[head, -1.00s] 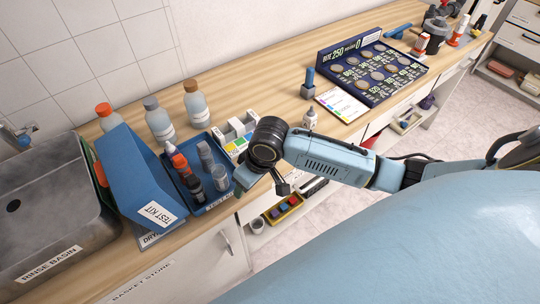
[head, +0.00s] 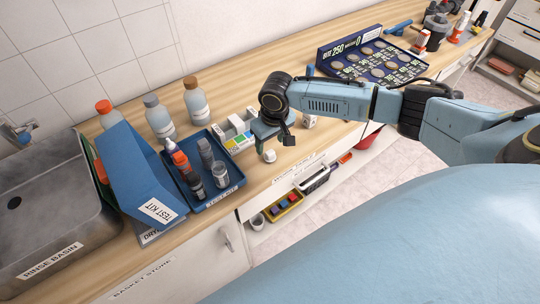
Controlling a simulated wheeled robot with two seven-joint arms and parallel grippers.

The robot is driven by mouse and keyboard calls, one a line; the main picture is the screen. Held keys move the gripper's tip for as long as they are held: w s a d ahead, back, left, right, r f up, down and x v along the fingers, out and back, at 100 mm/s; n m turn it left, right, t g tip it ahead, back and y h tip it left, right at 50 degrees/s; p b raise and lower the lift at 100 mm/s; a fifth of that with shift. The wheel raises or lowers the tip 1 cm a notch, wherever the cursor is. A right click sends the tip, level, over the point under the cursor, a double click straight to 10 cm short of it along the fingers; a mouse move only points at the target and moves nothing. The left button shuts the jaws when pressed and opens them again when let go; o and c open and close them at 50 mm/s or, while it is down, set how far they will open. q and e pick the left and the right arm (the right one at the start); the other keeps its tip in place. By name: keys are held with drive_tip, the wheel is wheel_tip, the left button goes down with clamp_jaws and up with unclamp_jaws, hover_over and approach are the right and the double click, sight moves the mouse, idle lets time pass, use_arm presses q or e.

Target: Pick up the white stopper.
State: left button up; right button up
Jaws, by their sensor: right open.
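A small white piece (head: 270,156), which looks like the white stopper, is on the wooden counter near its front edge, right of the blue tray. My right gripper (head: 273,144) is open just above it. The gripper points down, and its fingers partly hide one another. I cannot tell whether a finger touches the white piece. My left gripper is not in view.
A blue tray (head: 232,190) with several bottles and vials stands to the left, beside a blue test kit box (head: 140,175) and the rinse basin (head: 45,215). A small white bottle (head: 310,121) is to the right.

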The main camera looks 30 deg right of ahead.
sight(270, 152)
drive_tip(key=f, duration=0.5)
drive_tip(key=shift+w+f, duration=0.25)
drive_tip(key=shift+f, duration=0.15)
drive_tip(key=c, duration=1)
